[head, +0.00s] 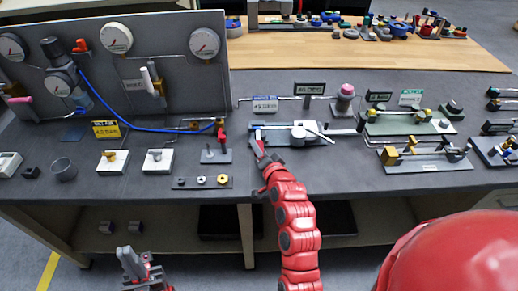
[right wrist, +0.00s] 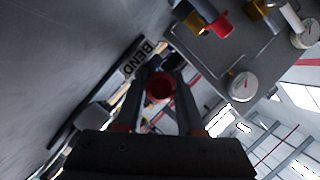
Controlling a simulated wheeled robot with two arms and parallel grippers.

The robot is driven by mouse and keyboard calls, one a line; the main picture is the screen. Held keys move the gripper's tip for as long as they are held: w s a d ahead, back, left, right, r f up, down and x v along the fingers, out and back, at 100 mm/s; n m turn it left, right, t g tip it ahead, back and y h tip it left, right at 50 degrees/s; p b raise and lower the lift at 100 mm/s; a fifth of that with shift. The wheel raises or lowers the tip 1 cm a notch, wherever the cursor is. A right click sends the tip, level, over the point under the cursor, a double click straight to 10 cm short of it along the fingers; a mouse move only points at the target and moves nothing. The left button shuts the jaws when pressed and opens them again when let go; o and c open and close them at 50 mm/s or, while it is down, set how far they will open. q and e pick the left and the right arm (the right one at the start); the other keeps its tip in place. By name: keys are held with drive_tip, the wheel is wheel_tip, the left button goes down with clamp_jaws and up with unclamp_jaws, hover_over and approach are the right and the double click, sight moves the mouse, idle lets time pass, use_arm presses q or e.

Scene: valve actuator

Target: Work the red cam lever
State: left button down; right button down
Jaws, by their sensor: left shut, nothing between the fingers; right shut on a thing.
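My right gripper (head: 257,142) is shut at the left end of a grey fixture plate (head: 285,141) that carries a round silver part and a long bar. In the right wrist view, the fingers (right wrist: 160,76) close on a round red end (right wrist: 160,88), which looks like the red cam lever's. The rest of the lever is hidden by the fingers. My left gripper (head: 136,266) is shut and empty, low in front of the bench. A second red handle (head: 221,136) stands on a small grey base left of the right gripper.
A gauge panel (head: 130,70) with a blue hose stands at the back left. Small white valve blocks (head: 113,161) and a plate of nuts (head: 202,182) lie left of my right arm. More fixtures (head: 425,157) stand to the right. The bench front is mostly clear.

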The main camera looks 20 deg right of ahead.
drive_tip(key=shift+f, duration=0.1)
idle(0.4)
drive_tip(key=b, duration=0.3)
drive_tip(key=shift+d+f+n, duration=0.15)
drive_tip(key=shift+d+n, duration=0.05)
drive_tip(key=shift+n, duration=0.1)
drive_tip(key=shift+r+y, duration=0.25)
drive_tip(key=shift+y, duration=0.15)
drive_tip(key=c, duration=0.5)
unclamp_jaws()
drive_tip(key=shift+s, duration=0.2)
